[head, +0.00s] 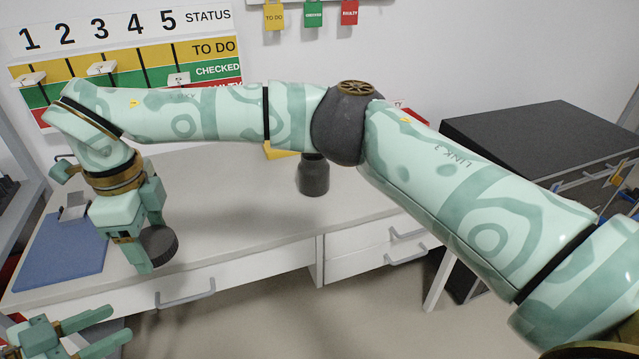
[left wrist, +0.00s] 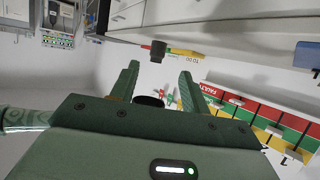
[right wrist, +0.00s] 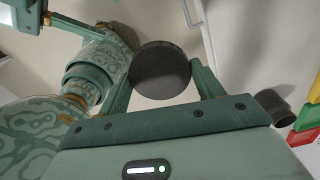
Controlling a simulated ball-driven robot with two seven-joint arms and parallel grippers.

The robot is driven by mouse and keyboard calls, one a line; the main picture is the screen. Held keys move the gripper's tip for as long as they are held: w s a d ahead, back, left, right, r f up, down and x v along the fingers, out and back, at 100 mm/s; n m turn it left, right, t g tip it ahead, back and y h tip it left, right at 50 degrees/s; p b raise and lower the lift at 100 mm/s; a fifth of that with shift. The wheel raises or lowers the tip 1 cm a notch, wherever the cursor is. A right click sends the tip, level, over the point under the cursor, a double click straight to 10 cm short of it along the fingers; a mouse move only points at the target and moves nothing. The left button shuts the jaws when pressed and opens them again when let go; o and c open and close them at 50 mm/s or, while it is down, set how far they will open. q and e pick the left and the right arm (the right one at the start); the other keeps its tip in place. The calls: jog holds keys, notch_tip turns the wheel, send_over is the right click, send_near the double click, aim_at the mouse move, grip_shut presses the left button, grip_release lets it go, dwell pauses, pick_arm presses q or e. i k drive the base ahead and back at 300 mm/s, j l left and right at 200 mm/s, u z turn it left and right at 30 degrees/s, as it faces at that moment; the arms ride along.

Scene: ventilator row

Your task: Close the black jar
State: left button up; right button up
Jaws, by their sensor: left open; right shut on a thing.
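The black jar (head: 313,176) stands upright on the white table, just below my right arm's elbow in the head view. It also shows in the right wrist view (right wrist: 273,106), at the right. My right gripper (head: 143,243) is shut on a dark round lid (head: 159,243), held above the table's front left, well apart from the jar. The lid (right wrist: 160,70) shows between the fingertips in the right wrist view. My left gripper (head: 118,325) is open and empty, low in front of the table. A dark round shape between its fingers in the left wrist view is partly hidden.
A blue mat (head: 65,252) lies on the table's left end. A status board (head: 130,50) hangs on the wall behind. A dark cabinet (head: 530,130) stands at the right. My right arm crosses above the table and hides part of it. The table's front middle is clear.

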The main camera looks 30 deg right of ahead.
aim_at(314, 172)
jog(key=i+l+u, duration=0.25)
jog(key=l, duration=0.65)
jog(key=l+u, duration=0.3)
jog(key=l, duration=0.55)
jog(key=l+u, duration=0.25)
jog(key=l, duration=0.65)
jog(key=k+l+u, duration=0.25)
jog(key=l, duration=0.65)
jog(key=i+l, duration=0.05)
jog(key=i, duration=0.05)
